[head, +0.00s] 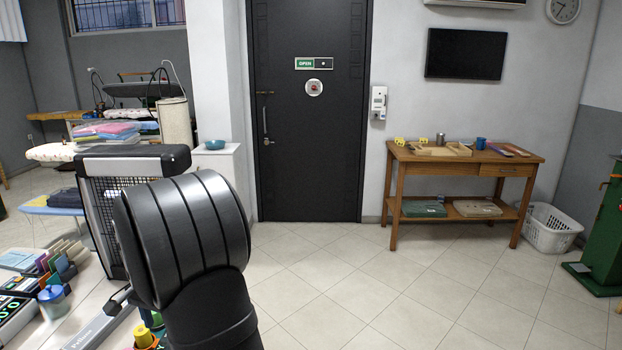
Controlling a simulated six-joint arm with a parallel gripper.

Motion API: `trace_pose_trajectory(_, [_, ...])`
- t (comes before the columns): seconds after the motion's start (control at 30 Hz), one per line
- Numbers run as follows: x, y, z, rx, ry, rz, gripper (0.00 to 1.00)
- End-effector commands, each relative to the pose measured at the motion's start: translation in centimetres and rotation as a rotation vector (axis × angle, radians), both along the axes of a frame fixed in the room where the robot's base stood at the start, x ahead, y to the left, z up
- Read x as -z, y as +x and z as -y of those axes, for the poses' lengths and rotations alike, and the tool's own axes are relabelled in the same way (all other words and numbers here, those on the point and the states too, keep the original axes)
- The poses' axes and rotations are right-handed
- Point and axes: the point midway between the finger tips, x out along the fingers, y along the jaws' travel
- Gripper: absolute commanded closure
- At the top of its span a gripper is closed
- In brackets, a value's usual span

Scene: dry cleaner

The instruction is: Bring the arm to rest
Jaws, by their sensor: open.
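My arm (185,240) rises in the lower left of the head view as a thick black ribbed joint with a dark link below it. My gripper is not in view, so its jaws cannot be seen. The arm hides part of the cluttered work surface and the floor behind it.
A black mesh-sided case (103,215) stands close left of my arm. Small items and a blue-lidded jar (54,303) crowd the lower left. A wooden table (455,165) with a tray, a laundry basket (550,229) and a green machine (605,235) stand right. The central floor is clear.

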Motion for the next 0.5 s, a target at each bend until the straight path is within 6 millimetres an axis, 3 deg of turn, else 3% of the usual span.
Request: trace_pose_trajectory(0.5, [10.3,0.0,-0.3,0.000,-0.003,-0.004,0.47])
